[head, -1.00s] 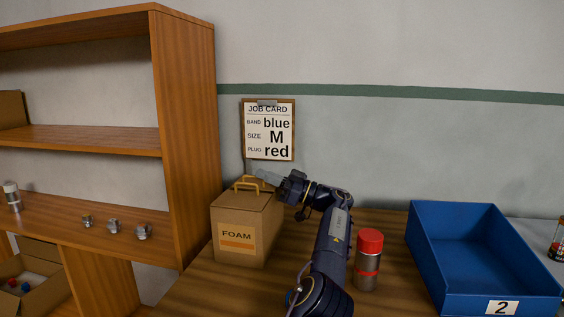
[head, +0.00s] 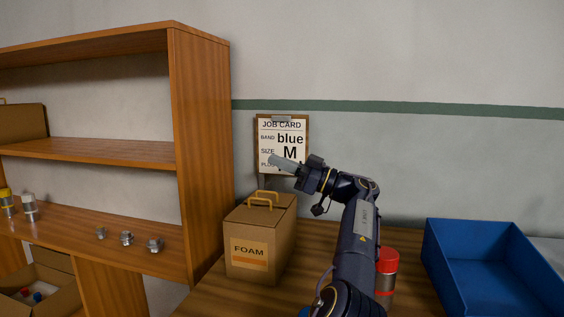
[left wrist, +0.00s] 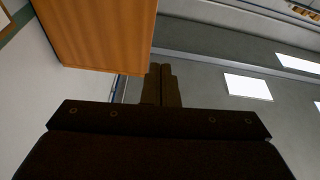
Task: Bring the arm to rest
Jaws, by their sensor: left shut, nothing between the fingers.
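My left gripper (head: 283,163) is raised above the brown FOAM box (head: 258,236) and in front of the job card (head: 282,140). It points up and to the left, and it hides the card's lower part. Its fingers are shut together with nothing between them. In the left wrist view the closed fingers (left wrist: 161,85) point toward the wooden shelf's side and the ceiling. My right gripper is not in view.
The wooden shelf (head: 200,150) stands left of the box, with several small metal parts (head: 127,238) on a board. A red-capped canister (head: 387,262) stands partly behind my left arm. A blue bin (head: 490,262) sits at the right. An open carton (head: 65,285) is at lower left.

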